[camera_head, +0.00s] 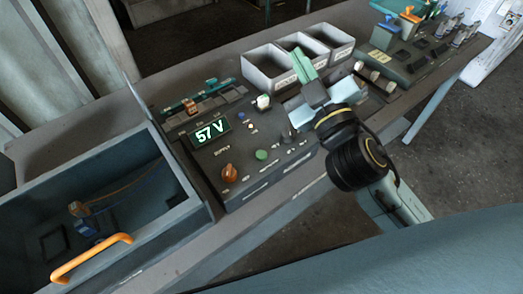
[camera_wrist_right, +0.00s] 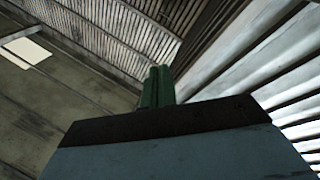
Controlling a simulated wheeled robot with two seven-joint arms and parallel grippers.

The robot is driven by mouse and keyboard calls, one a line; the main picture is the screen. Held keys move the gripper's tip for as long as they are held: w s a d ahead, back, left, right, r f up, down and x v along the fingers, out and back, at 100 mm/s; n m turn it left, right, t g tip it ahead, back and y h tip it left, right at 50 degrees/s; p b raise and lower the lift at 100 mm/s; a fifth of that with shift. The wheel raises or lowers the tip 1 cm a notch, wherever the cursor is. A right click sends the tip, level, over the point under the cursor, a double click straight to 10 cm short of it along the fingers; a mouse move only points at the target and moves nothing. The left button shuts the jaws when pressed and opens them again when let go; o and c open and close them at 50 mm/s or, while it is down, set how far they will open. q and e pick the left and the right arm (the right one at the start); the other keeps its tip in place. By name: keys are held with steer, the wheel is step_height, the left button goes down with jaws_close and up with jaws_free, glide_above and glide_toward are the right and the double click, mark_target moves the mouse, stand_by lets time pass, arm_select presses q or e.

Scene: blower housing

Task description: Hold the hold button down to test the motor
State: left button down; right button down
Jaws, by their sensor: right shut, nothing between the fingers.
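A dark control panel (camera_head: 235,192) on the bench carries a lit green display (camera_head: 210,132) reading 57 V. On its front part sit an orange knob (camera_head: 229,173) and a round green button (camera_head: 261,155). Small blue and white buttons sit right of the display. The small labels are too blurred to tell which is the hold button. My right gripper (camera_head: 303,62) is shut and empty, raised to the right of the panel with its green fingers up, apart from the buttons. Its closed fingers show in the right wrist view (camera_wrist_right: 158,86). My left gripper is out of view.
An open box (camera_head: 168,228) with an orange handle (camera_head: 92,258) is at the left. Grey bins (camera_head: 268,72) stand behind my right gripper. Another dark unit (camera_head: 412,62) with switches is at the far right. The right wrist camera faces walls and roof.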

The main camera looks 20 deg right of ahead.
steer(key=s+a+r+n+g+y, duration=0.2)
steer(key=a+r+n+y, duration=0.55)
steer(key=n+y, duration=0.55)
steer(key=s+a+f+n+g+y, duration=0.1)
steer(key=s+a+f+n+g, duration=0.2)
steer(key=n+g, duration=0.4)
steer(key=s+a+f+n+g+y, duration=0.1)
steer(key=a+f+n+g, duration=0.35)
steer(key=n+g, duration=0.2)
steer(key=w+d+f+n+h, duration=0.2)
steer(key=w+d+f+h, duration=0.2)
steer(key=d+f+h, duration=0.4)
steer(key=shift+w+d+f+n+h, duration=0.25)
steer(key=shift+d+f+n+h, duration=0.1)
steer(key=shift+f+h, duration=0.55)
steer(key=shift+f, duration=0.15)
steer(key=b, duration=0.6)
glide_above(266, 156)
step_height(266, 156, down, 8)
steer(key=shift+r, duration=0.1)
steer(key=shift+f, duration=0.45)
